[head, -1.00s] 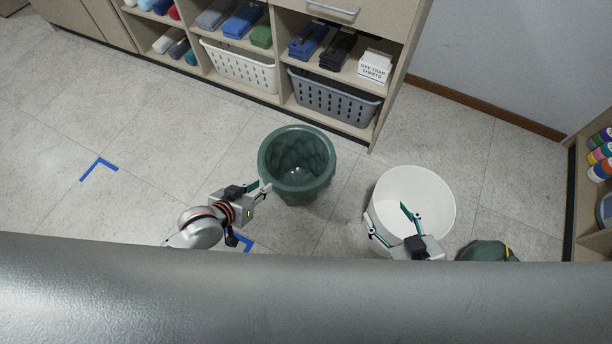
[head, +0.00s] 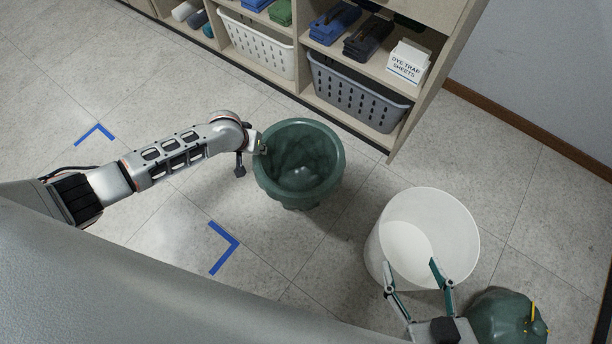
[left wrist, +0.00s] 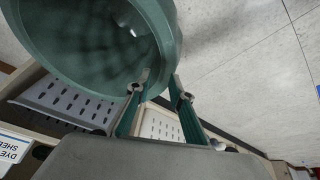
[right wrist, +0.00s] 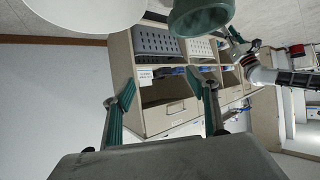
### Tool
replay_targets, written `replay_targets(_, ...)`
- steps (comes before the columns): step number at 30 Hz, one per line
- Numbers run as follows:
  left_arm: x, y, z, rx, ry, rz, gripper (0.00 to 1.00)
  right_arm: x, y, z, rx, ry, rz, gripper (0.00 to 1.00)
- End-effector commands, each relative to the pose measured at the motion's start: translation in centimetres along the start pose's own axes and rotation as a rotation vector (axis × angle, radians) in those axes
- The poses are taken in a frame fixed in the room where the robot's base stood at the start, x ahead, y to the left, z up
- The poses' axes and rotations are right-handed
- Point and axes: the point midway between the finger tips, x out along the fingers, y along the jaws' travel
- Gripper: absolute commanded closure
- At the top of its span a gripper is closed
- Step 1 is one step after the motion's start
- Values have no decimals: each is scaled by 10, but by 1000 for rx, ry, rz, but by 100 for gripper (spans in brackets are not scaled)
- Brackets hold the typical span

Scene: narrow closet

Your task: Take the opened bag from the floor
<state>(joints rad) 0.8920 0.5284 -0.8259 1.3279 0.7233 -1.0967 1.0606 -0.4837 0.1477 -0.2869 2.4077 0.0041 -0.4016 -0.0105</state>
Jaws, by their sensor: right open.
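The opened bag (head: 300,165) is dark green and round-mouthed, with a lumpy inside. It stands upright on the floor in the middle of the head view. My left gripper (head: 258,146) is at its left rim. In the left wrist view, the fingers (left wrist: 160,78) are close together with the rim of the bag (left wrist: 166,30) between them, one finger over the inside and one outside. My right gripper (head: 413,268) is open and empty over the near rim of a white bin; its spread fingers show in the right wrist view (right wrist: 165,88).
The white bin (head: 455,225) stands right of the bag. A second green bag (head: 500,318) with a yellow tie lies beside it. A shelf unit (head: 395,140) with baskets is behind. Blue tape corners (head: 232,240) mark the floor, which is clear on the left.

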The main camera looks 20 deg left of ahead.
Motion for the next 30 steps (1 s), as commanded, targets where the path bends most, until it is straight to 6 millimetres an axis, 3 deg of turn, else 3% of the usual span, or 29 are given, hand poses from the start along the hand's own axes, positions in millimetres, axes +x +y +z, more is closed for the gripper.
replay_targets(8,30,0,5,-2,-9,-2,79,5,-10,-6,49,25,-15,42)
replay_targets(14,55,5,8,-1,-14,-1,79,6,-17,2,97,21,-29,42)
replay_targets(18,72,6,7,-1,-13,-1,79,10,-34,-19,220,85,-58,42)
replay_targets(22,78,7,2,0,-6,-1,79,11,-44,-18,294,93,-73,42)
replay_targets(30,75,8,-4,0,3,0,79,10,-45,-21,306,101,-76,42)
